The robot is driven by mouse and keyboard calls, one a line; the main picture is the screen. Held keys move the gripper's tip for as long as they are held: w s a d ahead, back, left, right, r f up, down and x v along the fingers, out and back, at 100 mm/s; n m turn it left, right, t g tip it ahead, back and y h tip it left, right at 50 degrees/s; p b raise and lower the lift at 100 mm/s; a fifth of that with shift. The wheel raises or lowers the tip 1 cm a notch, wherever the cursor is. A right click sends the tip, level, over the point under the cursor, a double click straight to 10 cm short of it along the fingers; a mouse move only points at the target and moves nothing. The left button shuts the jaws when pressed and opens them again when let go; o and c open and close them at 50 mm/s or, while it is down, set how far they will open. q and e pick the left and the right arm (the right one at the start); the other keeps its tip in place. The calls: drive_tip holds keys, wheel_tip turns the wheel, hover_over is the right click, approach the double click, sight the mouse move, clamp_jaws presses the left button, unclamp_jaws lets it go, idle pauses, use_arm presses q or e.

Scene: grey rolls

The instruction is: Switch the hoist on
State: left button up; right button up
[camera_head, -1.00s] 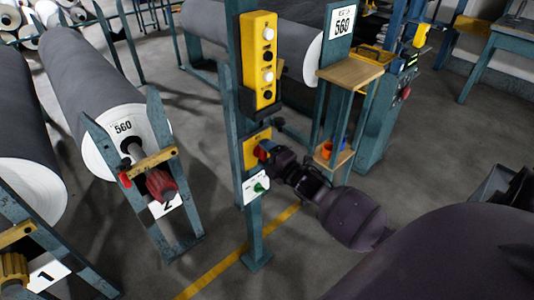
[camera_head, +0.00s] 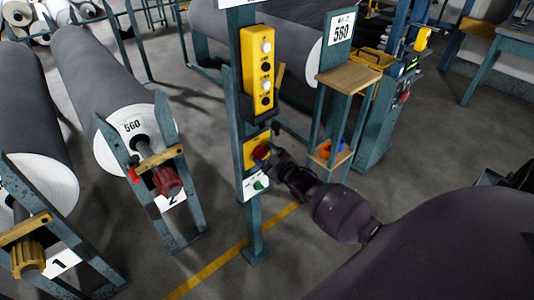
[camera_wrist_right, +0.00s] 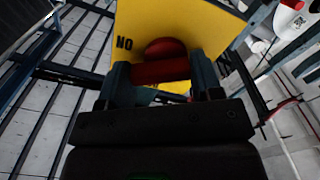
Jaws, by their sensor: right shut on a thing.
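A yellow switch plate (camera_head: 251,162) is fixed to the teal post below the hoist's yellow button box (camera_head: 258,62). A red rotary knob (camera_head: 261,151) sits on the plate. My right gripper (camera_head: 266,153) reaches it from the right and is shut on the knob. In the right wrist view the knob's red grip bar (camera_wrist_right: 160,71) lies between the two fingers, and the word ON shows upside down on the yellow plate (camera_wrist_right: 190,20), left of the knob. Its exact setting is unclear. My left gripper is out of view.
A small wooden-topped stand (camera_head: 348,80) stands to the right. Large grey rolls (camera_head: 100,75) on stands are at the left. A yellow line (camera_head: 225,260) crosses the floor.

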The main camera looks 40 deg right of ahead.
drive_tip(key=m+p, duration=0.1)
drive_tip(key=m, duration=0.5)
drive_tip(key=shift+f, duration=0.15)
drive_tip(key=shift+m, duration=0.3)
drive_tip(key=o, duration=0.9)
drive_tip(key=s, duration=0.7)
drive_tip(key=s+d+p, duration=0.1)
drive_tip(key=s, duration=0.2)
drive_tip(key=shift+s, duration=0.4)
